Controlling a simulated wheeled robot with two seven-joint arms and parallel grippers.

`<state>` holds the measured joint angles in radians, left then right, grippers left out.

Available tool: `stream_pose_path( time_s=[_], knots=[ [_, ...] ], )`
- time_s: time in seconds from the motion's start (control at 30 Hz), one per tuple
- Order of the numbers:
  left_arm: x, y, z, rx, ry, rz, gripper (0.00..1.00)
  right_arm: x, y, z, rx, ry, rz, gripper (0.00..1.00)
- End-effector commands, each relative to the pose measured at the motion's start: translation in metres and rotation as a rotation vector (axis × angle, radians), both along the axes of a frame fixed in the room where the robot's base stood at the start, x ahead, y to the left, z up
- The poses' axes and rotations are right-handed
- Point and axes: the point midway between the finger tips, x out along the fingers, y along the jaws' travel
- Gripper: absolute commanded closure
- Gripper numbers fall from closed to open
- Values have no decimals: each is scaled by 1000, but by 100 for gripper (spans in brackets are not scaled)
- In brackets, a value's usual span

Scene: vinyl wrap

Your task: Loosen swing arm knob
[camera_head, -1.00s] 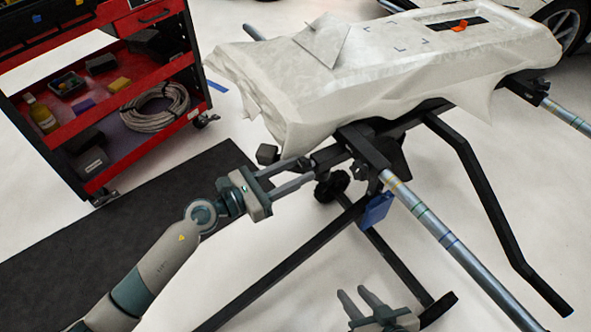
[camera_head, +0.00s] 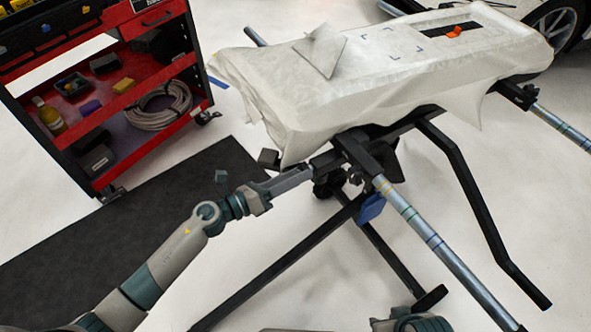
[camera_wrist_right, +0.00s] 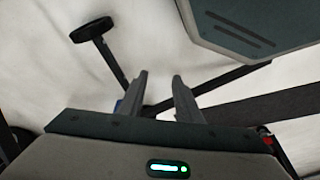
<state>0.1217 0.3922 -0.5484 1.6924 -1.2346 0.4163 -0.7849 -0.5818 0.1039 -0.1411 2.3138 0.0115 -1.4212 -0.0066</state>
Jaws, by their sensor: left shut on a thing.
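The stand's swing arm (camera_head: 355,150) is a dark bar under the draped panel. My left gripper (camera_head: 312,168) comes in from the left with its fingers at the near-left end of this bar. It is shut on the swing arm knob there, which the fingers mostly hide. A dark round part (camera_head: 326,188) shows just below the fingertips. Part of my right gripper's body shows at the bottom edge of the head view. In the right wrist view, my right gripper (camera_wrist_right: 160,78) is open, with nothing between its fingers.
A white wrapped panel (camera_head: 390,75) lies on the stand. A metal tube (camera_head: 430,238) with coloured bands and a bent black leg (camera_head: 470,195) extend to the lower right. A red tool cart (camera_head: 130,95) stands at left beside a dark mat (camera_head: 110,230). A car is at top right.

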Motion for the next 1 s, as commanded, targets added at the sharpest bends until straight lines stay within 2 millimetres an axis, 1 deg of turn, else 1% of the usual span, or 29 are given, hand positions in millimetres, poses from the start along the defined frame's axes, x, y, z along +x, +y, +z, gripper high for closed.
stream_pose_path(
  time_s=[0.03, 0.1, 0.13, 0.37, 0.53, 0.7, 0.8, 1.0],
  knots=[
    [0, 0, 3, -16, 24, 1, 85, -2, -4, 4, -10, 17, -4, 69],
    [0, 0, 3, -39, 60, 1, 85, -6, -9, 5, -25, 43, -10, 69],
    [0, 0, 3, -48, 74, 2, 85, -7, -10, 2, -28, 51, -12, 69],
    [1, 1, 4, -132, 196, 2, 85, 3, -8, -40, -24, 57, -7, 69],
    [0, 1, 5, -209, 310, 2, 85, 6, -8, -75, -22, 61, -5, 69],
    [1, 1, 5, -292, 434, 4, 85, 4, -9, -110, -21, 66, -5, 69],
    [1, 1, 5, -338, 502, 4, 85, 1, -11, -127, -21, 66, -6, 69],
    [0, 1, 4, -409, 607, 3, 85, -6, -14, -153, -21, 70, -7, 69]
  ],
)
